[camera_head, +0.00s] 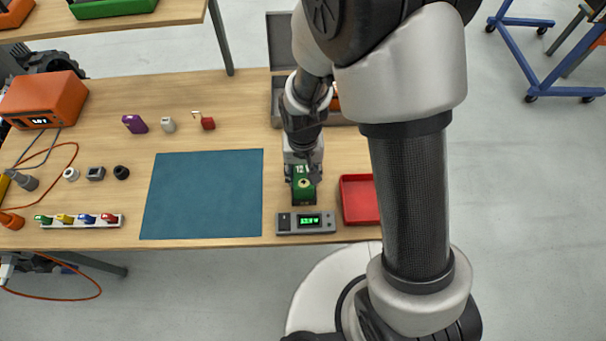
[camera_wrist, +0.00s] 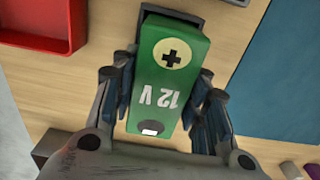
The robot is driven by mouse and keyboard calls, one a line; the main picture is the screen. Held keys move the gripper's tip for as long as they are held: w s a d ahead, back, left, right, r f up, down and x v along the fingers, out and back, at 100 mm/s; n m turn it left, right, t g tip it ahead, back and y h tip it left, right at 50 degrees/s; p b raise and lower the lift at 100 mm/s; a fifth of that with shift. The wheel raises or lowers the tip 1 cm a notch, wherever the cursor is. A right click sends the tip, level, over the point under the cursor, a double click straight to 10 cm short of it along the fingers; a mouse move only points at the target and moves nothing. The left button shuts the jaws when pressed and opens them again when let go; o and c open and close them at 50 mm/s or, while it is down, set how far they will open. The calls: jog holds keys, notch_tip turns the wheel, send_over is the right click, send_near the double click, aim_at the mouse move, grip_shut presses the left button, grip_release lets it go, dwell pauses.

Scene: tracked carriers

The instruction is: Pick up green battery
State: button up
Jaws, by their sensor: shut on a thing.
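The green battery (camera_head: 303,185) stands near the front edge of the wooden table, just behind the grey meter with a lit green display (camera_head: 306,222). In the wrist view the green battery (camera_wrist: 170,75) shows a plus sign in a pale circle and "12 V" lettering. My gripper (camera_head: 303,172) comes down on it from above in the head view. In the wrist view my gripper (camera_wrist: 162,100) has a dark finger on each side of the battery and is shut on it. Whether the battery's base touches the table or the meter is hidden.
A red tray (camera_head: 360,200) lies close to the right of the battery, and a blue mat (camera_head: 203,194) lies to the left. An open grey box (camera_head: 277,98) stands behind my arm. Small purple, white and red items, an orange unit (camera_head: 45,98) and a connector strip (camera_head: 82,221) are further left.

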grip_shut()
dwell(0.3)
jog(key=shift+r, duration=0.15)
